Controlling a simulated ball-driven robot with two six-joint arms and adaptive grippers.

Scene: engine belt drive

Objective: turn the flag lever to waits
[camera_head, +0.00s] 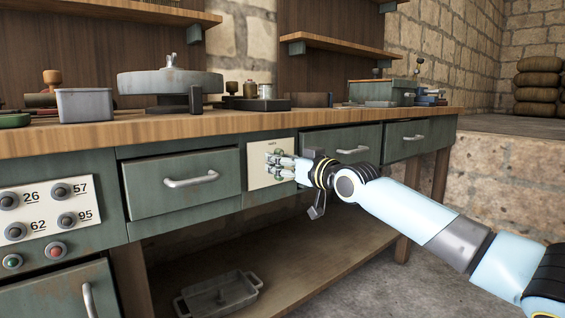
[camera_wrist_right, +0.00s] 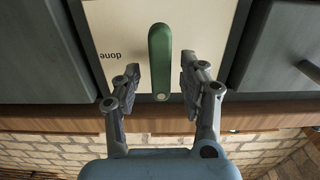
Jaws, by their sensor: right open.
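The flag lever (camera_wrist_right: 160,55) is a green bar on a cream plate (camera_wrist_right: 105,22) in the right wrist view. It lies between the two fingers of my right gripper (camera_wrist_right: 159,72), with a gap on each side. The word "done" stands on the plate, left of the lever in that view. In the head view my right gripper (camera_head: 275,166) is at the front of the cream plate (camera_head: 257,180), which is set between drawers under the bench top. A small label at the plate's top is too small to read, and the gripper largely hides the lever there. My left gripper is out of view.
The wooden bench top (camera_head: 240,136) juts out just above the plate. A slightly pulled-out drawer (camera_head: 185,182) is to the left and another drawer (camera_head: 340,148) to the right. A lower shelf holds a metal tray (camera_head: 218,295). The floor in front is clear.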

